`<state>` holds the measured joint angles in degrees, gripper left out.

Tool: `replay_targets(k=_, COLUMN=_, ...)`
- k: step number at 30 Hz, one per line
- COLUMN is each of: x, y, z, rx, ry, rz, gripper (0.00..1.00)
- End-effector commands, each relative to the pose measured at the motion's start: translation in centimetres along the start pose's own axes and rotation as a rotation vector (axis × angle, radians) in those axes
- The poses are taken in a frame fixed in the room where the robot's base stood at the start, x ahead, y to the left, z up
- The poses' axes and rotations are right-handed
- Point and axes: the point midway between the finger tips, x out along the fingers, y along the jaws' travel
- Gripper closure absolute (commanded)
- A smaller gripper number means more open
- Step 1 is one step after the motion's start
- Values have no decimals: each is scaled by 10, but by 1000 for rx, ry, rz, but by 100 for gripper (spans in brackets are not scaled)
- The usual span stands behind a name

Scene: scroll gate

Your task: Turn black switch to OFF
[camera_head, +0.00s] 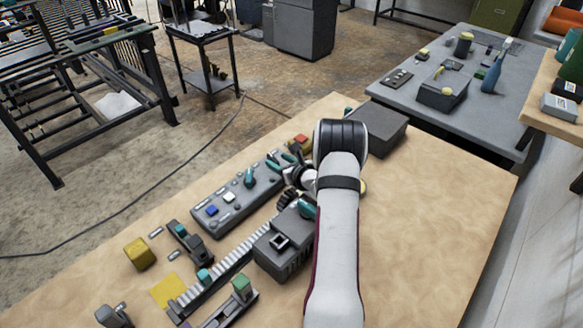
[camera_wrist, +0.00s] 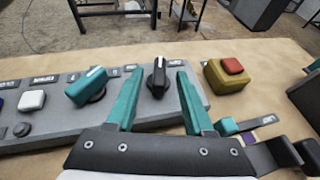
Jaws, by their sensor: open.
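The black switch (camera_wrist: 158,77) is a rotary knob with a white pointer mark, standing at the right end of a grey control panel (camera_wrist: 55,128). In the wrist view its pointer faces up, away from me. My gripper (camera_wrist: 156,78) is open, with one teal finger on each side of the knob. In the head view my gripper (camera_head: 287,160) is over the right end of the panel (camera_head: 232,212), and my arm partly hides that area. The labels beside the black switch are too small to read.
A teal knob (camera_wrist: 88,88) and a white button (camera_wrist: 31,101) are on the panel left of the black switch. A yellow box with a red button (camera_wrist: 228,74) stands close on the right. In the head view a toothed rail with a dark block (camera_head: 283,244) lies in front.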

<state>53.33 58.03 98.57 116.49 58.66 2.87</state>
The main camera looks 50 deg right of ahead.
Motion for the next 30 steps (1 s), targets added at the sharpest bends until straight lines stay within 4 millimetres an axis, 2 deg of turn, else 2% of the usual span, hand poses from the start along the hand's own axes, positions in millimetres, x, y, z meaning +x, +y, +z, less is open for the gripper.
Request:
replay_targets(k=3, x=-29, y=-1, z=0, rx=2, ry=1, rz=-2, gripper=48)
replay_targets(k=9, x=-75, y=-1, z=1, rx=2, ry=-1, rz=-4, gripper=48)
replay_targets(k=15, x=-106, y=-1, z=0, rx=1, ry=0, rz=-3, gripper=48)
replay_targets(k=21, x=-116, y=0, z=0, rx=0, ry=-1, rz=-1, gripper=48)
replay_targets(k=28, x=-116, y=0, z=0, rx=-2, ry=-1, rz=1, gripper=48)
replay_targets(k=30, x=-112, y=6, z=6, rx=-61, ry=-5, rz=34, gripper=48)
